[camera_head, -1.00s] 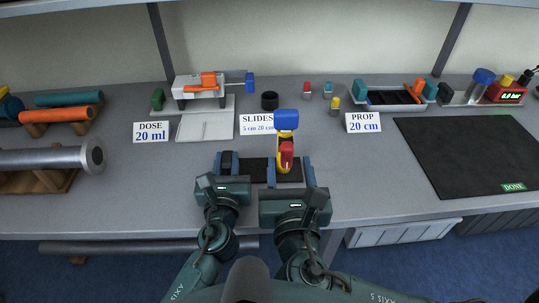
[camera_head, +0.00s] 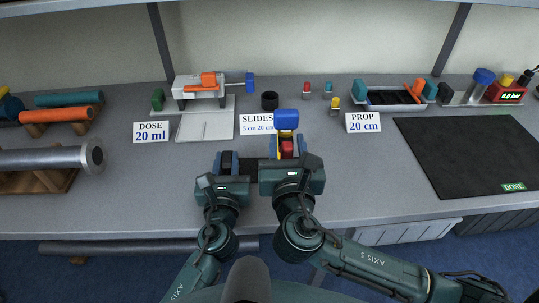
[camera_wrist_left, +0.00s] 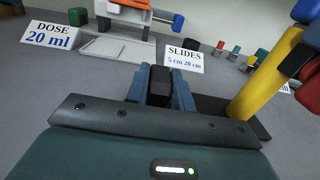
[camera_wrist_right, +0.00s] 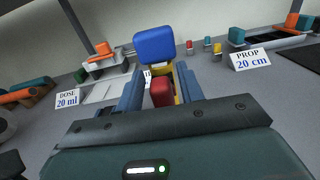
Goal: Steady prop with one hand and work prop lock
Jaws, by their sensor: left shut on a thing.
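The prop has a dark flat base (camera_head: 251,168), a yellow post, a blue top block (camera_head: 286,120) and a red lock piece (camera_head: 287,147). A black block (camera_wrist_left: 159,86) rises from the base's left end. My left gripper (camera_head: 228,164) is shut on that block; its blue fingers press both sides in the left wrist view. My right gripper (camera_head: 291,164) is open, with its blue fingers either side of the red lock piece, which also shows in the right wrist view (camera_wrist_right: 161,93). A gap shows beside the lock piece. The gripper hides the post's foot.
A SLIDES sign (camera_head: 257,124) stands just behind the prop, and a PROP sign (camera_head: 363,123) further right. A dosing device (camera_head: 201,92) is at the back left. A black mat (camera_head: 470,155) covers the right side. The grey table right of the prop is clear.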

